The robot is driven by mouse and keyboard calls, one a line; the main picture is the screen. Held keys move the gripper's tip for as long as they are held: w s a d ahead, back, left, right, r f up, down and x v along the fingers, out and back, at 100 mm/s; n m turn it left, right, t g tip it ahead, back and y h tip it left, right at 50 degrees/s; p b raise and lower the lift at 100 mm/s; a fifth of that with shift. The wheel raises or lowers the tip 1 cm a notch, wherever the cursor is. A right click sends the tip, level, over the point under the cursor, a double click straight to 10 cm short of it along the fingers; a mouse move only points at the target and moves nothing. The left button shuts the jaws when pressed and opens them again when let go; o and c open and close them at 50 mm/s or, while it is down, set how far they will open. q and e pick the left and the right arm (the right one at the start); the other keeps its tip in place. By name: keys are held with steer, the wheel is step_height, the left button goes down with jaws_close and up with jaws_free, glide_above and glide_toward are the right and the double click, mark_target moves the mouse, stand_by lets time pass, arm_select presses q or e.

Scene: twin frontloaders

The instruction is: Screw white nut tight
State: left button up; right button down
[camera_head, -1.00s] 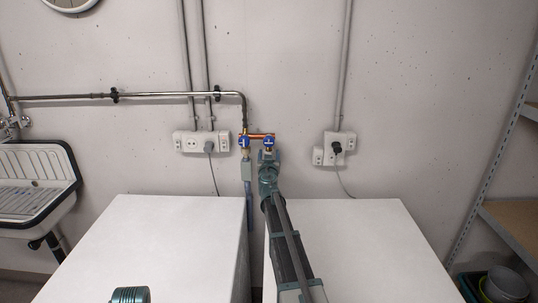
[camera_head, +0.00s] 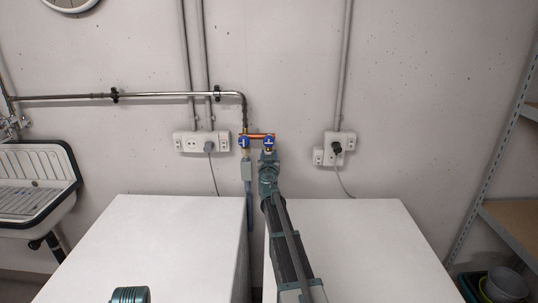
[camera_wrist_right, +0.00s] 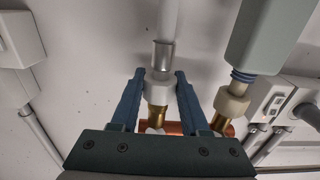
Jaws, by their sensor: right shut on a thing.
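The white nut (camera_wrist_right: 158,92) is in the right wrist view, on the end of a pale hose with a metal sleeve (camera_wrist_right: 162,56). It sits against a brass valve outlet (camera_wrist_right: 155,117). My right gripper (camera_wrist_right: 160,75) has its two blue fingers on either side of the nut and is shut on it. In the head view, my right gripper (camera_head: 268,157) is just below the right blue-handled valve (camera_head: 268,142) and hides the nut.
A left blue-handled valve (camera_head: 244,142) is close by. Its beige nut (camera_wrist_right: 232,103) and grey-green box (camera_wrist_right: 262,40) are right of my fingers in the wrist view. Two white machine tops (camera_head: 150,235) (camera_head: 375,235) stand below. Sockets (camera_head: 192,142) flank the valves.

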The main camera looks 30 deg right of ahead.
steer(key=n+t+y, duration=0.1)
steer(key=n+y, duration=0.1)
steer(key=y, duration=0.1)
steer(key=shift+d+t, duration=0.2)
steer(key=shift+t, duration=0.2)
steer(key=n+y, duration=0.3)
steer(key=y, duration=0.1)
steer(key=shift+w+t, duration=0.15)
steer(key=shift+t, duration=0.25)
steer(key=shift+a+r+n+y, duration=0.15)
steer(key=shift+n+y, duration=0.25)
steer(key=shift+y, duration=0.4)
steer(key=c, duration=0.5)
jaws_free()
steer(key=shift+a, duration=0.1)
